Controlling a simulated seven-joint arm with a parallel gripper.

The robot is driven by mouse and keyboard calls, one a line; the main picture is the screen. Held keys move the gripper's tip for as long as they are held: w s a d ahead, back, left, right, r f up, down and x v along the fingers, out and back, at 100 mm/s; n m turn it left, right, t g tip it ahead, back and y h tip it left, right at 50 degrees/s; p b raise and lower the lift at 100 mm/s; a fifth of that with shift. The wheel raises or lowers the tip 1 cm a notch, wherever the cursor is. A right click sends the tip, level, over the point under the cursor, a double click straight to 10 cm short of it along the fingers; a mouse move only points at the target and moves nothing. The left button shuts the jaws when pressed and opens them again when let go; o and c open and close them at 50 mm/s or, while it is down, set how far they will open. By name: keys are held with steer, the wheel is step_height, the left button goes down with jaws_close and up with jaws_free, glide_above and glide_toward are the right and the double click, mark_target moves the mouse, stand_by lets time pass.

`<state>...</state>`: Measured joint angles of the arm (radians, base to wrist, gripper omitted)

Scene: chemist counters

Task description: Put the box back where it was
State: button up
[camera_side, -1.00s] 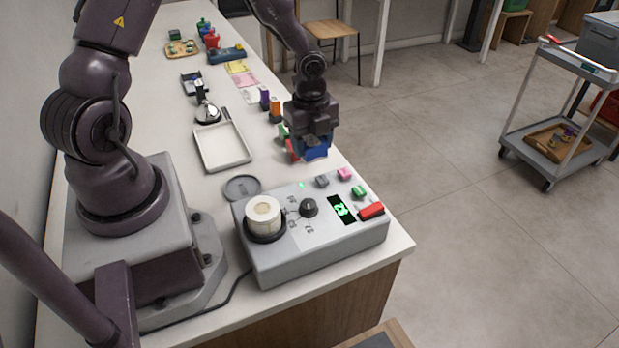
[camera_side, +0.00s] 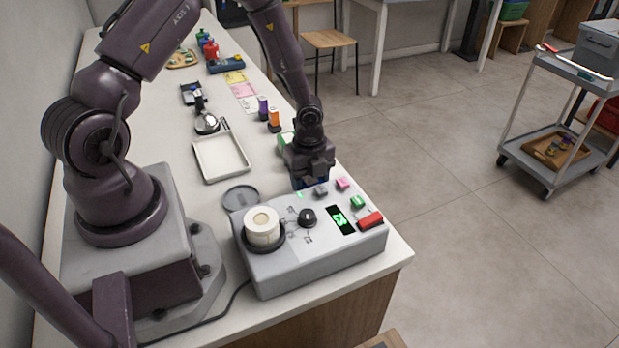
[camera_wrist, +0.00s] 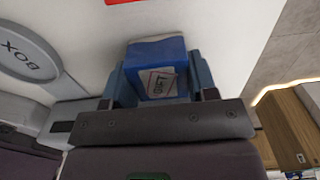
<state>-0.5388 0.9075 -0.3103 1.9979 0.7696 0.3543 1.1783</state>
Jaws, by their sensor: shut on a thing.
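My gripper (camera_side: 311,180) is low over the counter, just behind the grey machine, and shut on a blue box. In the wrist view the blue box (camera_wrist: 152,52) sits between the two fingers of my gripper (camera_wrist: 160,85), with a white label that seems to read "GIFT". In the side view only a little blue (camera_side: 312,183) shows below the gripper; the machine's back edge hides the rest. I cannot tell whether the box touches the counter. A grey disc (camera_side: 241,196) marked "BOX" lies left of the gripper; it also shows in the wrist view (camera_wrist: 35,57).
The grey machine (camera_side: 285,268) with buttons, a knob and a white round container (camera_side: 262,222) stands close in front. A white tray (camera_side: 221,160) lies left behind. A green item (camera_side: 285,141) is partly hidden behind my gripper. A red edge (camera_wrist: 125,2) shows in the wrist view.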

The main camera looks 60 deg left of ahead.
steer(key=o, duration=1)
step_height(320, 180, up, 12)
step_height(320, 180, up, 15)
steer(key=n+t+y, duration=0.2)
steer(key=n+y, duration=0.1)
steer(key=n, duration=0.6)
glide_above(310, 178)
steer(key=s+d, duration=0.4)
steer(key=s, duration=0.2)
steer(key=s+d+r+n+t+h, duration=0.3)
steer(key=s+d+r+n, duration=0.2)
steer(key=s+r+n, duration=0.2)
steer(key=shift+s+d+n+t, duration=0.15)
steer(key=shift+s+n+t, duration=0.15)
steer(key=shift+s+n, duration=0.65)
steer(key=shift+w+r, duration=0.1)
